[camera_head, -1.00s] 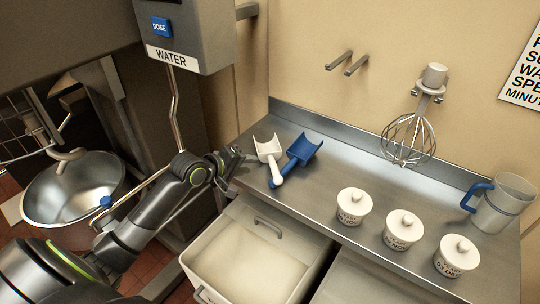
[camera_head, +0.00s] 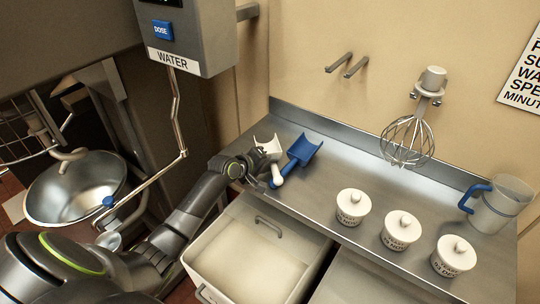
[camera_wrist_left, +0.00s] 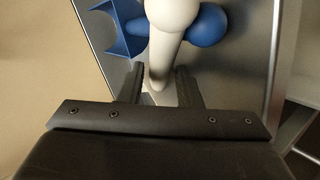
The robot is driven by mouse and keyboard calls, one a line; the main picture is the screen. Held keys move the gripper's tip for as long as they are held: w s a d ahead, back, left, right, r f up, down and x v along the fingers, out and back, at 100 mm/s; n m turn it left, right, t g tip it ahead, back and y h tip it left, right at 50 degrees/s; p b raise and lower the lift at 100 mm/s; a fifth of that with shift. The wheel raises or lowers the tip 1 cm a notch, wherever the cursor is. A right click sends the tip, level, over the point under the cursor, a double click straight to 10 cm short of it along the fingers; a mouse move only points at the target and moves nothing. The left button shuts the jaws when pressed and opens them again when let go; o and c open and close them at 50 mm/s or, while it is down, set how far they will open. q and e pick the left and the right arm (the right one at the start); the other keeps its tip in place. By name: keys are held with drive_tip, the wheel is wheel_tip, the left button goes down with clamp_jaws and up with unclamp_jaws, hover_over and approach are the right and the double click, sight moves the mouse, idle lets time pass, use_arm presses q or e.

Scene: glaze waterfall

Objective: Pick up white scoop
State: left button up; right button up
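The white scoop (camera_head: 268,146) lies on the steel counter beside the blue scoop (camera_head: 303,151). Its bowl is toward the wall and its handle points to the front. My left gripper (camera_head: 264,166) is low over the white scoop and hides part of it. In the left wrist view, the white handle (camera_wrist_left: 165,50) runs between the two fingers of my left gripper (camera_wrist_left: 160,82). The fingers are apart, with a gap showing beside the handle. The blue scoop (camera_wrist_left: 127,30) lies just behind the white handle there. My right gripper is not in view.
A whisk (camera_head: 408,140) hangs on the wall. An open bin (camera_head: 225,275) is below the counter front. A steel bowl (camera_head: 75,190) is at left.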

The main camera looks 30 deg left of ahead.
use_arm(q)
drive_tip(key=shift+w+d+f, duration=0.1)
drive_tip(key=shift+w+f, duration=0.15)
drive_tip(key=shift+w, duration=0.15)
drive_tip(key=shift+c, duration=0.3)
clamp_jaws()
drive_tip(key=shift+r, duration=0.1)
